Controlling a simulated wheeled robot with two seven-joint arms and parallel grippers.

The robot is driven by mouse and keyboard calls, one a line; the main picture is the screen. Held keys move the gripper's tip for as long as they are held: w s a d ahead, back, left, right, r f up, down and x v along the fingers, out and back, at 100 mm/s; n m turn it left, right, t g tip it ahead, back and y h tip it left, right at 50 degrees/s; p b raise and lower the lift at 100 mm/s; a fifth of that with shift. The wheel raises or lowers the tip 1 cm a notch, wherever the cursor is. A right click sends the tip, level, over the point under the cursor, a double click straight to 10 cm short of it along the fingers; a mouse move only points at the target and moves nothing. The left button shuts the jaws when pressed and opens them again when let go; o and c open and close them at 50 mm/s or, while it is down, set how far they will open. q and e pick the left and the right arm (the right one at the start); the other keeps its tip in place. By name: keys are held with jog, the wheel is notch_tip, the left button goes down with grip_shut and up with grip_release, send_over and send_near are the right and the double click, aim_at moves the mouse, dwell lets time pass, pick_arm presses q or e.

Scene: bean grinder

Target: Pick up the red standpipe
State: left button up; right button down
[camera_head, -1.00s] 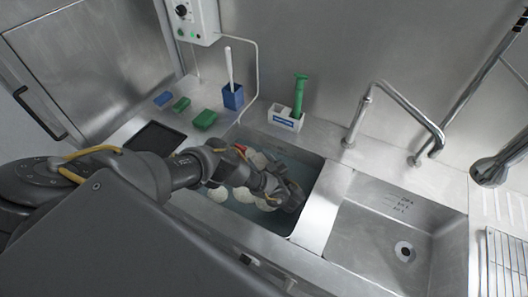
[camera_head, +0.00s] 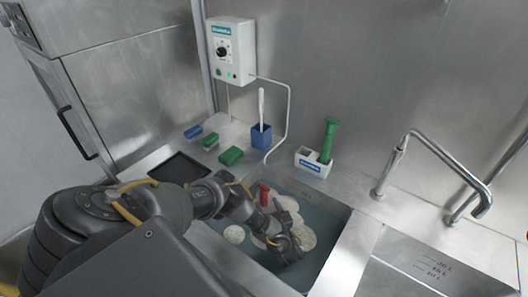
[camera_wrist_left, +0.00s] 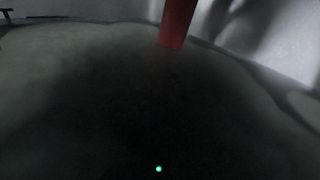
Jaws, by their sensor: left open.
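The red standpipe (camera_head: 263,194) stands in the left sink basin, its T-shaped top showing just behind my left wrist in the head view. In the left wrist view a red upright shaft, the standpipe (camera_wrist_left: 177,22), shows at the top, beyond a pale, dark-shaded surface. My left gripper (camera_head: 291,250) is open, low over the basin among white plates (camera_head: 303,236), in front and to the right of the standpipe. Its fingers do not show clearly, and I cannot tell whether they touch a plate. My right gripper is not in view.
The basin (camera_head: 335,212) holds water and several white round plates. Behind it stand a blue holder (camera_head: 261,136) with a white-handled brush and a white caddy (camera_head: 313,163) with a green tool. A faucet (camera_head: 432,165) rises at right. Sponges (camera_head: 230,156) and a black tray (camera_head: 180,168) lie left.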

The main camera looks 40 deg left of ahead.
aim_at(265, 203)
pick_arm(q)
jog(key=shift+w+a+b, duration=0.1)
jog(key=shift+a+b, duration=0.2)
jog(key=shift+b, duration=0.05)
jog(key=b+x, duration=0.3)
jog(key=shift+a+f, duration=0.2)
jog(key=shift+a, duration=0.05)
jog(key=shift+w+a+r+b, duration=0.2)
jog(key=shift+a+b, duration=0.25)
jog(key=shift+b, duration=0.2)
jog(key=shift+r, duration=0.15)
jog(key=c, duration=1.1)
grip_shut()
